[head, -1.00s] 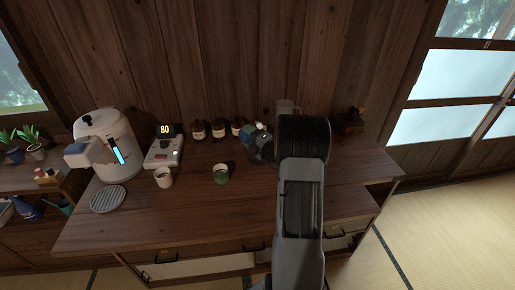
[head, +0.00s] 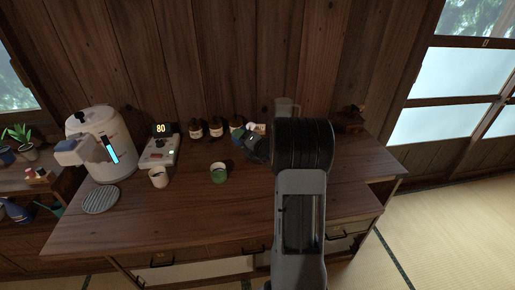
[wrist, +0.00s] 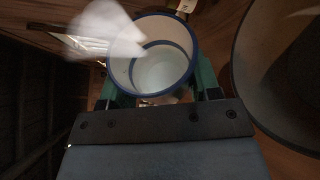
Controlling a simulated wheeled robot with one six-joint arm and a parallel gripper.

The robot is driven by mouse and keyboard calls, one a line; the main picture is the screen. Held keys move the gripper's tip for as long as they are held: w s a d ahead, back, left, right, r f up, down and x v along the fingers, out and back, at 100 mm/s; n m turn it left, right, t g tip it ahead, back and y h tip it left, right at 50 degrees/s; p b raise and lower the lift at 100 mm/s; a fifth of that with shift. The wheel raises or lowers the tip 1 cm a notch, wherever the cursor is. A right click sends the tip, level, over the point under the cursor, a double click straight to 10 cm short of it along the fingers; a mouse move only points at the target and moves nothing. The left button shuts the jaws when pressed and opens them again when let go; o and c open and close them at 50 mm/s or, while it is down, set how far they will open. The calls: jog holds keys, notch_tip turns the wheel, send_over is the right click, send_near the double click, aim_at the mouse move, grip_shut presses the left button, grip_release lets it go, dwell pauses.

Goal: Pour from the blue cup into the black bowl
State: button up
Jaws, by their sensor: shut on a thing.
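The blue cup (wrist: 160,54) has a blue rim and a pale inside. It sits between the green fingers of my gripper (wrist: 160,88), which is shut on it. The wrist view looks down into its mouth; I cannot tell how full it is. In the head view my gripper (head: 246,140) is over the back of the counter, and its arm hides most of the cup. A large dark round rim, apparently the black bowl (wrist: 262,70), is at the right of the wrist view, beside the cup with a gap between. The bowl cannot be made out in the head view.
On the wooden counter (head: 200,222) stand a green cup (head: 219,175), a white cup (head: 158,178), a white machine (head: 100,150), a device reading 80 (head: 160,150) and several brown bottles (head: 215,128). A blurred white shape (wrist: 103,30) overlaps the cup's rim. The front counter is clear.

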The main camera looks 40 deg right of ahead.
jog(key=shift+f+n+g+b, duration=0.3)
jog(key=shift+f+n, duration=0.1)
jog(key=shift+n, duration=0.2)
jog(key=shift+r+n+p, duration=0.4)
jog(key=shift+r+n, duration=0.2)
jog(key=a+f+n+h+b, duration=0.1)
jog(key=b, duration=0.1)
jog(key=a+f+n+g+b, duration=0.1)
jog(key=f+b, duration=0.1)
jog(key=b, duration=0.1)
jog(key=a+f+n+h+b, duration=0.1)
jog(key=n+b, duration=0.1)
jog(key=b, duration=0.1)
jog(key=shift+w+f+g+h, duration=0.3)
jog(key=shift+w+g, duration=0.1)
jog(key=shift+w+a+f+n+g+h+b, duration=0.15)
jog(key=shift+a+n+g+h+b, duration=0.2)
jog(key=shift+a+n+b, duration=0.6)
jog(key=shift+w+a+r+n+h+b, duration=0.15)
jog(key=shift+r+n+h+b, duration=0.3)
jog(key=shift+r+b, duration=0.2)
